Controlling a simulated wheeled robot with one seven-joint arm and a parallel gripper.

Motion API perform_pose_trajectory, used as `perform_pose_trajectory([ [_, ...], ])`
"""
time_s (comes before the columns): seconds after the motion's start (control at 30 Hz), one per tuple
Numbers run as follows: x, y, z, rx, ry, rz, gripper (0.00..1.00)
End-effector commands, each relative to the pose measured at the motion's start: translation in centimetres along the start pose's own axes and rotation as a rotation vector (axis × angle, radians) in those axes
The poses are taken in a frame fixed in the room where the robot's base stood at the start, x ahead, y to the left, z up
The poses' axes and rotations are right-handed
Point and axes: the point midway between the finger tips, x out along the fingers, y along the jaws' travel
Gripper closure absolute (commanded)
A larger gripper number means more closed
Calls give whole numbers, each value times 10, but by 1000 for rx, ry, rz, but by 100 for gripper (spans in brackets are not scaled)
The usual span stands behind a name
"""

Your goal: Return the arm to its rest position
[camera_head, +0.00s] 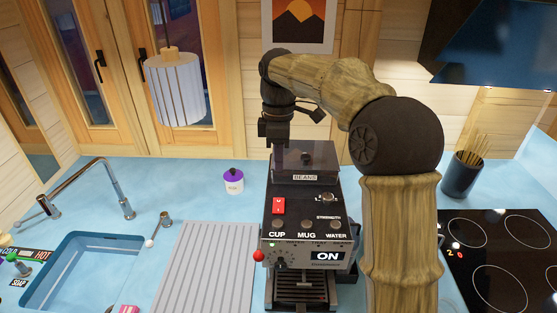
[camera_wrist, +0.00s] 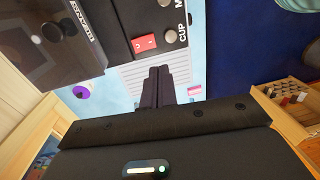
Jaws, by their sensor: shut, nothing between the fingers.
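My arm rises at the right of centre in the head view and bends over to the left at the top. My gripper (camera_head: 276,150) hangs from its end, in front of or above the rear of the coffee machine (camera_head: 305,212). In the wrist view my gripper's dark fingers (camera_wrist: 158,87) lie together, shut, with nothing between them. The machine has a beans hopper, a red switch, CUP, MUG and WATER buttons and a lit ON display. It also shows at the top of the wrist view (camera_wrist: 125,22). I cannot tell the exact gap between gripper and machine.
A purple-lidded jar (camera_head: 233,181) stands left of the machine. Further left are a ridged drainboard (camera_head: 207,268), a sink (camera_head: 85,270) and a tap (camera_head: 125,205). A hob (camera_head: 500,260) and a dark utensil pot (camera_head: 462,175) are at right. A lamp (camera_head: 175,88) hangs upper left.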

Motion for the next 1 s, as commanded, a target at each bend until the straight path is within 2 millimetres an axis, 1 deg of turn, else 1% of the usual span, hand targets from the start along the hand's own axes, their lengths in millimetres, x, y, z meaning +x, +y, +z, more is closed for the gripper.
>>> perform_pose_trajectory([
  [0.13, 5, -2, 2, 29, -2, 5, 100],
  [0.23, 14, -5, 8, 96, -3, 23, 100],
  [0.37, 36, -15, 21, 248, 3, 57, 100],
  [0.47, 55, -25, 35, 389, 14, 87, 100],
  [0.67, 92, -51, 66, 677, 57, 145, 100],
  [0.9, 134, -94, 105, 1032, 133, 204, 100],
  [1.0, 148, -112, 118, 1157, 166, 222, 100],
])
